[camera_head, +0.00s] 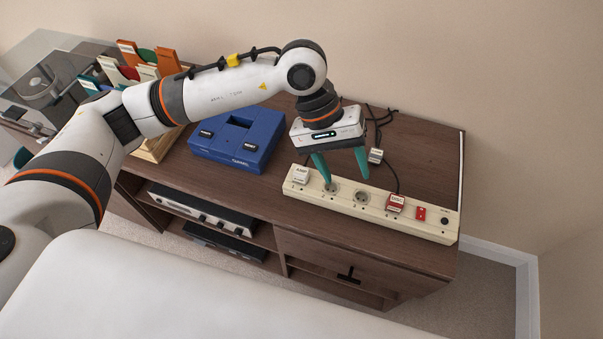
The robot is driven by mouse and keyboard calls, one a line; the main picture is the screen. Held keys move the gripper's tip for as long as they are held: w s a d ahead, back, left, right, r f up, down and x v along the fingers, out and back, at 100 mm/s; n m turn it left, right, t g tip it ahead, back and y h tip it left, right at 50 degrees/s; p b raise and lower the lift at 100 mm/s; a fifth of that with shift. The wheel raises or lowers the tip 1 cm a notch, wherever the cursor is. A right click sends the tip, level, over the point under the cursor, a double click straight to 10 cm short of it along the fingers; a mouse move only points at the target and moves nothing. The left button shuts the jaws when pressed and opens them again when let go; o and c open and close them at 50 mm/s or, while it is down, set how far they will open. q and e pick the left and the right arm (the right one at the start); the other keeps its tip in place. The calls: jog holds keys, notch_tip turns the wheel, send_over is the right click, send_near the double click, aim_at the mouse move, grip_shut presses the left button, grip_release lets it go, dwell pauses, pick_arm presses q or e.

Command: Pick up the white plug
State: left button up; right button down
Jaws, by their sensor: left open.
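A cream power strip (344,208) lies along the front of the wooden cabinet top. A white plug (300,174) with a label sits in the socket at its left end. Another small whitish plug (376,156) lies on the cabinet behind the strip, with a black cable. A red plug with a white label (396,202) sits in the strip farther right. My left gripper (344,179) points down over the strip, its teal fingers apart and nothing seen between them. It is right of the seated white plug and left of the loose whitish one. My right gripper is not in view.
A blue box (237,140) stands left of the gripper. A turntable (45,88) and a wooden crate of record sleeves (155,147) are farther left. Black cables (378,122) lie near the wall. The cabinet top is clear right of the cables.

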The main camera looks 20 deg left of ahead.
pick_arm(q)
jog(key=w+a+m+t+y, duration=0.2)
jog(key=w+a+y, duration=0.25)
jog(key=a, duration=0.45)
jog(key=p, duration=0.2)
send_over(301, 171)
jog(key=shift+y, duration=0.35)
jog(key=f, duration=0.6)
jog(key=shift+s+a, duration=0.2)
jog(key=f, duration=0.1)
jog(key=f+p, duration=0.1)
jog(key=f, duration=0.3)
jog(key=shift+w+d+p, duration=0.2)
jog(key=shift+d+p, duration=0.05)
jog(key=shift+p, duration=0.15)
jog(key=shift+f, duration=0.25)
jog(key=c, duration=1.1)
